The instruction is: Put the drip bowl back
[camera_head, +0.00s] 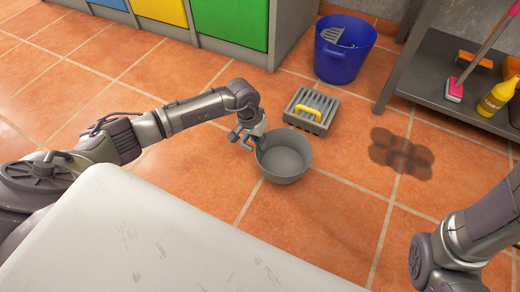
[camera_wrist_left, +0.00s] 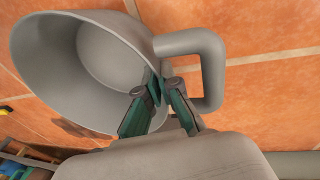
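The drip bowl (camera_head: 287,157) is a grey round bowl with its open side up, in the middle of the head view. My left gripper (camera_head: 252,140) is at its left side. In the left wrist view, the bowl (camera_wrist_left: 112,55) looks large and tilted, with a thick grey loop handle on its right. The green fingers of the gripper (camera_wrist_left: 160,85) close in where the handle meets the bowl wall; the exact contact is partly hidden. The bowl appears held above the floor, with a faint shadow at its lower right. My right gripper is out of view.
A dark wet patch (camera_head: 400,153) marks the tiled floor to the right. A blue bucket (camera_head: 343,52), coloured cabinets (camera_head: 230,22) and a grey shelf (camera_head: 445,75) with a yellow bottle (camera_head: 497,97) stand behind.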

